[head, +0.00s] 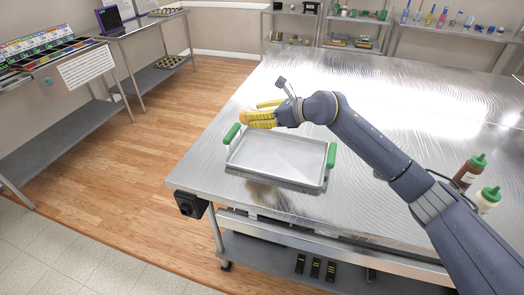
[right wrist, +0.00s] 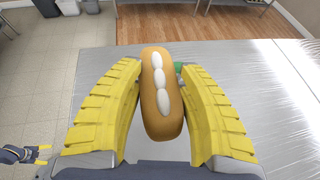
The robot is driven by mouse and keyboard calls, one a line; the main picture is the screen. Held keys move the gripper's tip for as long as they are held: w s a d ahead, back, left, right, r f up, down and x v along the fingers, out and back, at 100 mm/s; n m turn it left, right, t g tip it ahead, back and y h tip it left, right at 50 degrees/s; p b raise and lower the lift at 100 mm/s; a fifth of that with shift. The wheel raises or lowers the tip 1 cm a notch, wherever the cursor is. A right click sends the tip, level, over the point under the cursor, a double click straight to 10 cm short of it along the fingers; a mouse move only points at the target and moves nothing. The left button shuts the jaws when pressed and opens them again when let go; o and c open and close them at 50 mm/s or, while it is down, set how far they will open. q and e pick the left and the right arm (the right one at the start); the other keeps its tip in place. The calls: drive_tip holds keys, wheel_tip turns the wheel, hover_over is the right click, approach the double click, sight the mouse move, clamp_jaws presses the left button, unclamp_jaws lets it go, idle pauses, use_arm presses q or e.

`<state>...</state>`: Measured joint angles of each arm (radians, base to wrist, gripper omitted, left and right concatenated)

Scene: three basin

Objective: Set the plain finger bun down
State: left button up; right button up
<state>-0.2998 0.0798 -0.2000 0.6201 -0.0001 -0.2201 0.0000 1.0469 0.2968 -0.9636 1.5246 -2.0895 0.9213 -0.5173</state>
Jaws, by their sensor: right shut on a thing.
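A long golden-brown finger bun (right wrist: 161,92) with a row of white dollops on top is between the yellow fingers of my right gripper (right wrist: 160,95). The fingers are shut on its sides. In the head view my right gripper (head: 258,113) is at the far left side of a metal tray (head: 275,160) with green handles, and the bun is mostly hidden there by the fingers. I cannot tell the bun's height above the table. My left gripper (right wrist: 40,154) shows small at the lower left of the right wrist view, its yellow fingertips apart and empty.
The tray lies empty on the steel table (head: 330,100), near its left edge. A brown bottle (head: 468,172) and a white bottle (head: 487,200), both green-capped, stand at the right beside my right arm. Shelves stand behind. The table's middle is clear.

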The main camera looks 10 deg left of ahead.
sight(258, 157)
wheel_tip(258, 157, down, 15)
drive_tip(key=shift+r, duration=0.15)
idle(0.5)
drive_tip(key=o, duration=1.1)
drive_tip(key=shift+o, duration=0.2)
drive_tip(key=shift+d+r, duration=0.1)
drive_tip(key=shift+d, duration=0.1)
drive_tip(key=v, duration=1.1)
drive_tip(key=shift+s+d+r, duration=0.1)
drive_tip(key=shift+s+d, duration=0.1)
